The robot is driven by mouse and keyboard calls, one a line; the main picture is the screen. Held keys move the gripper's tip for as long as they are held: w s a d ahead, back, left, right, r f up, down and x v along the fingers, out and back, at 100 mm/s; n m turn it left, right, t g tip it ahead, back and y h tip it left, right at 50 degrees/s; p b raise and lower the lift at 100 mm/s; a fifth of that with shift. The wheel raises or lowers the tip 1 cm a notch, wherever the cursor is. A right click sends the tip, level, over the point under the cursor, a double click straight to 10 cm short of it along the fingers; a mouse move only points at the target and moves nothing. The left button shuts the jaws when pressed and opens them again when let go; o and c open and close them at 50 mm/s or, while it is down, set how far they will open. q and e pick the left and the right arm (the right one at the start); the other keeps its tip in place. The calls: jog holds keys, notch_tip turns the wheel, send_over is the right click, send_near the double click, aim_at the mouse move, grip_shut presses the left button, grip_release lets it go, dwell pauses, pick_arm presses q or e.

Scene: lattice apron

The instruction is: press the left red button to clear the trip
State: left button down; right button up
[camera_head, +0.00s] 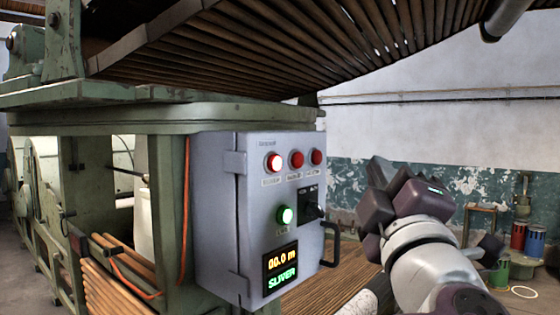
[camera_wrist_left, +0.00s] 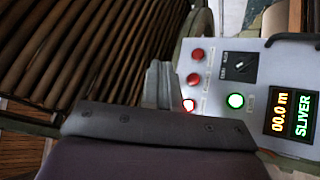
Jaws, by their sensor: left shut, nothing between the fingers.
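The grey control box (camera_head: 215,215) has a row of three red buttons at its top. The left red button (camera_head: 273,162) glows brightly; the middle (camera_head: 296,159) and right (camera_head: 316,157) ones are unlit. The box also shows in the left wrist view, turned sideways, with the lit left red button (camera_wrist_left: 188,105) lowest of the three. My left gripper (camera_head: 378,168) is shut and empty, to the right of the box and apart from it in the head view. Its closed fingers (camera_wrist_left: 158,85) show beside the buttons in the wrist view. My right gripper is not in view.
Below the buttons are a lit green button (camera_head: 285,215), a black selector switch (camera_head: 311,204) and a display (camera_head: 281,270) reading 00.0 m SLIVER. A dark handle (camera_head: 332,243) sticks out at the box's right side. The slatted lattice (camera_head: 290,40) slopes overhead.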

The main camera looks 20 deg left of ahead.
aim_at(275, 163)
pick_arm(q)
jog(key=w+a+n+g+y, duration=0.1)
jog(key=a+n+y, duration=0.1)
jog(key=a, duration=0.9)
jog(key=shift+w+a+g+y, duration=0.2)
jog(key=shift+w+g+y, duration=0.1)
jog(key=shift+y, duration=0.2)
jog(key=shift+f, duration=0.1)
jog(key=shift+b, duration=0.3)
dwell(1.4)
jog(key=shift+w+a, duration=0.15)
jog(key=shift+a, duration=0.25)
